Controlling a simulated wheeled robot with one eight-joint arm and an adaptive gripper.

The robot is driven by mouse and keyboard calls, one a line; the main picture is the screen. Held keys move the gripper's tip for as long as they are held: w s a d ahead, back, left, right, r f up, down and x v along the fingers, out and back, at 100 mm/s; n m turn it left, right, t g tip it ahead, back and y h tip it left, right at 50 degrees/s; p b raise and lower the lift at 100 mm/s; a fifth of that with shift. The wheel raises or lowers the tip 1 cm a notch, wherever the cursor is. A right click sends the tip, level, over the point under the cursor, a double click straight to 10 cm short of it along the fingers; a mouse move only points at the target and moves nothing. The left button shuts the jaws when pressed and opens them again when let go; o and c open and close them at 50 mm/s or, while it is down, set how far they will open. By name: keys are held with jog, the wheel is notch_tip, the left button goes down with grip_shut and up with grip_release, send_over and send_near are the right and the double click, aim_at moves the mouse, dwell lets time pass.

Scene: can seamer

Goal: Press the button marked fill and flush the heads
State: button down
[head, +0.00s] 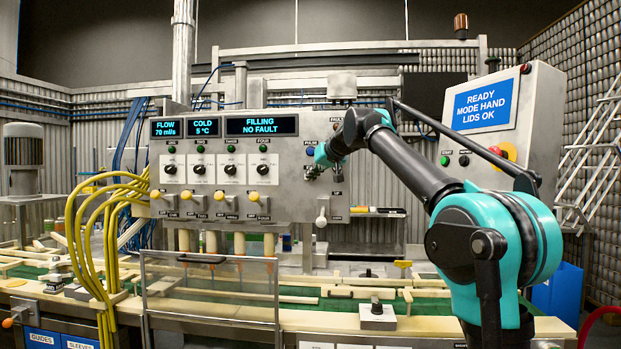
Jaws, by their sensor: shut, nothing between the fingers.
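The grey filler control panel (290,205) stands in the middle of the head view. Its displays read "FLOW 70 ml/s", "COLD 5 °C" and "FILLING NO FAULT" (262,126). My gripper and wrist cover part of the buttons and labels there. The small labels are too fine to read, so I cannot make out which button is marked fill.
A second box (490,125) at right reads "READY MODE HAND LIDS OK" and has a red-and-yellow stop button (509,151). Yellow hoses (85,220) run at left. A clear guard (210,290) stands before the filling heads. A white lever (321,217) hangs below my gripper.

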jog(key=shift+s, duration=0.25)
jog(key=s, duration=0.5)
jog(key=shift+a, duration=0.1)
dwell(0.3)
dwell(0.6)
